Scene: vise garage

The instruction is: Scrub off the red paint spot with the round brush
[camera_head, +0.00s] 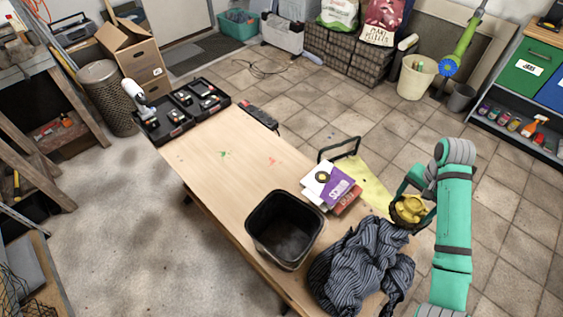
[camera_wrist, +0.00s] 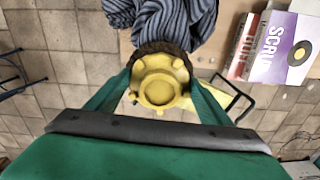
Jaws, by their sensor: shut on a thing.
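My gripper (camera_head: 411,207) is shut on the round brush (camera_head: 408,209), which has a yellow knobbed top and a dark brown bristle ring. The brush also shows between the green fingers in the wrist view (camera_wrist: 160,82). It is held at the right end of the wooden table, close to the striped cloth. A faint red paint spot (camera_head: 271,161) lies on the table top, near its middle. A small green spot (camera_head: 224,154) lies to the left of it. The red spot is far to the left of the brush. The bristles' underside is hidden.
A black bin (camera_head: 284,228), a striped cloth (camera_head: 350,262) and scrub boxes (camera_head: 328,183) stand on the table's near half. A black tool tray (camera_head: 181,110) with a drill is at the far end. The table around the paint spots is clear.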

